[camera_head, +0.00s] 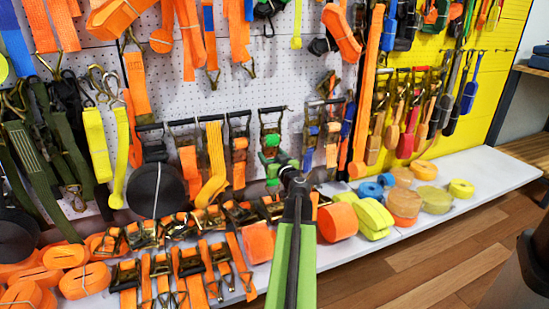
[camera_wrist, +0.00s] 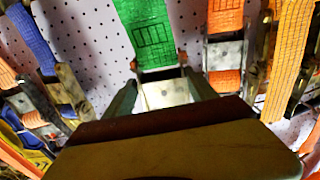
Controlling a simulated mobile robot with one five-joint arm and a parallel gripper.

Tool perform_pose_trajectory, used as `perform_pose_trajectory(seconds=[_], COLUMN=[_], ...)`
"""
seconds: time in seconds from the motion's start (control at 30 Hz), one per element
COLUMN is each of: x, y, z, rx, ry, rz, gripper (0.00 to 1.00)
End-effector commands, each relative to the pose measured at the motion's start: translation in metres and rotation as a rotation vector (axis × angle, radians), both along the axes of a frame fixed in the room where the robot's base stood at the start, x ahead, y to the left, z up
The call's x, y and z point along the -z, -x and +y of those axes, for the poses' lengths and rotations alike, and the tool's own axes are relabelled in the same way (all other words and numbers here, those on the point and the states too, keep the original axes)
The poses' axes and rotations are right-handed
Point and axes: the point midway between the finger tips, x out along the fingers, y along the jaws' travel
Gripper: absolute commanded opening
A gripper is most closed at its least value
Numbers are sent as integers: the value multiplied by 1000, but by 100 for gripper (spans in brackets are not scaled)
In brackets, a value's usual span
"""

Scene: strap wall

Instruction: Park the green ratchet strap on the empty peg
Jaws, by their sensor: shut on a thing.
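The green ratchet strap (camera_head: 271,153) is in front of the white pegboard, among the hanging ratchets, in the head view. In the wrist view its green webbing (camera_wrist: 148,30) comes down to a bright metal part between my fingers. My gripper (camera_head: 288,168) is at the strap's lower right in the head view. In the wrist view my gripper (camera_wrist: 163,95) is shut on the strap's metal part. The exact contact is partly hidden by my gripper body. I cannot make out an empty peg in either view.
Orange ratchet straps (camera_head: 238,150) hang close on the left and blue ones (camera_head: 311,132) on the right. A white shelf (camera_head: 400,228) below carries several rolled straps, including an orange roll (camera_head: 337,222).

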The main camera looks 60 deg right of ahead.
Motion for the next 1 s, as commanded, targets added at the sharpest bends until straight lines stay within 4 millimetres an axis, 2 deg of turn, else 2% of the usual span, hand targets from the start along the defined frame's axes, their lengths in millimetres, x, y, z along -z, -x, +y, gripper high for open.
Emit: perform_pose_trajectory(seconds=[0.67, 1.0], x=[3, 16], y=[-33, -43], z=[-25, -31], rx=[-1, 0], ry=[0, 0], rz=[-1, -1], gripper=[0, 0])
